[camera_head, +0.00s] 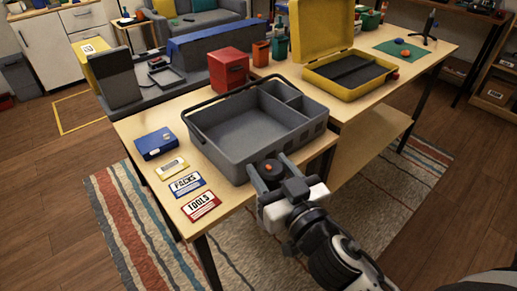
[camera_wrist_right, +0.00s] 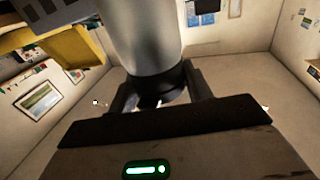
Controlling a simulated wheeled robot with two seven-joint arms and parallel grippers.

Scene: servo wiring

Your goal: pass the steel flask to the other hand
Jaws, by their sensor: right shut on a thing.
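The steel flask (camera_wrist_right: 138,45) is a smooth grey metal cylinder with a dark collar at its gripped end in the right wrist view. My right gripper (camera_wrist_right: 158,95) is shut on that dark end, with a finger on each side. In the head view my right gripper (camera_head: 268,174) is at the front right edge of the near table, beside the grey tote. The rest of the flask is hidden there. My left gripper is not in view.
The open grey tote (camera_head: 222,163) with its handle is close behind my right gripper. A blue box (camera_head: 155,143) and label cards (camera_head: 201,205) lie to its left. A red box (camera_head: 229,70) and an open yellow case (camera_head: 345,75) stand farther back.

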